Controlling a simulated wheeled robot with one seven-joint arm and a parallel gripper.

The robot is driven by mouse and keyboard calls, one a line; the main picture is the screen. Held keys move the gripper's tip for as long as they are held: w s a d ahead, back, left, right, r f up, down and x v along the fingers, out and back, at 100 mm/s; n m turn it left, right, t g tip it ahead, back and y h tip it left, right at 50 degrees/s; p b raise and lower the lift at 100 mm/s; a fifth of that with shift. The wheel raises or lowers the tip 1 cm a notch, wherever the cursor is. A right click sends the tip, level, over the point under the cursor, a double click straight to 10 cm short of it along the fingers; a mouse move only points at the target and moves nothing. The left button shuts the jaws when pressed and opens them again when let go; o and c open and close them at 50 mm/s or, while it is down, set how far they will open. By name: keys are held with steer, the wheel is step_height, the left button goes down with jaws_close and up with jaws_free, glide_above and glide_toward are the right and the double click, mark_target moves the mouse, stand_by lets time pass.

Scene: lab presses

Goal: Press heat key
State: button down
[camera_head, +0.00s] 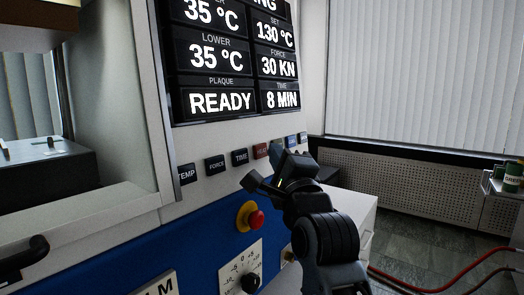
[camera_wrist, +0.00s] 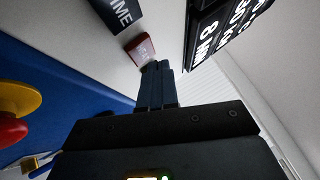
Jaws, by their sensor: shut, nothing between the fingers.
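The red heat key (camera_head: 261,151) sits in the row of keys below the press display, its label only partly legible. It also shows in the wrist view (camera_wrist: 138,47), tilted, just beyond my fingertips. My gripper (camera_wrist: 157,67) is shut and empty, its fingertips at the lower edge of the red key in that picture. I cannot tell whether they touch it. In the head view my gripper (camera_head: 277,153) is just right of the red key, and my wrist hides part of the panel behind it.
Dark TIME (camera_head: 240,157), FORCE (camera_head: 215,164) and TEMP (camera_head: 187,173) keys lie left of the red key; blue keys (camera_head: 291,140) lie right. A red emergency knob (camera_head: 255,219) on a yellow base protrudes below. The display (camera_head: 222,102) above reads READY.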

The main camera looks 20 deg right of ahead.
steer(key=shift+d, duration=0.1)
steer(key=shift+s+d+r+p, duration=0.1)
steer(key=shift+s+d+p, duration=0.1)
steer(key=shift+s+d, duration=0.4)
steer(key=shift+s+d+r+p, duration=0.15)
steer(key=shift+s+d, duration=0.2)
steer(key=shift+s, duration=0.4)
steer(key=shift+s+d+r+p, duration=0.1)
steer(key=shift+s+d+p, duration=0.1)
steer(key=shift+s+d, duration=0.4)
steer(key=shift+s+a, duration=0.1)
steer(key=shift+a, duration=0.05)
steer(key=s+d+f+n+g+y, duration=0.1)
steer(key=s+d+f+n+g, duration=0.2)
steer(key=s+f+n, duration=1.5)
steer(key=s+a+f+n+g, duration=0.1)
steer(key=s+f, duration=0.2)
steer(key=s, duration=0.7)
steer(key=s+a+f+n+g, duration=0.1)
steer(key=s+f, duration=0.2)
steer(key=s, duration=0.7)
steer(key=s+a+f+n+g, duration=0.1)
steer(key=s+f+g, duration=0.1)
steer(key=s, duration=0.7)
steer(key=shift+s+a+f, duration=0.35)
steer(key=shift+s+f, duration=0.05)
steer(key=shift+f, duration=0.2)
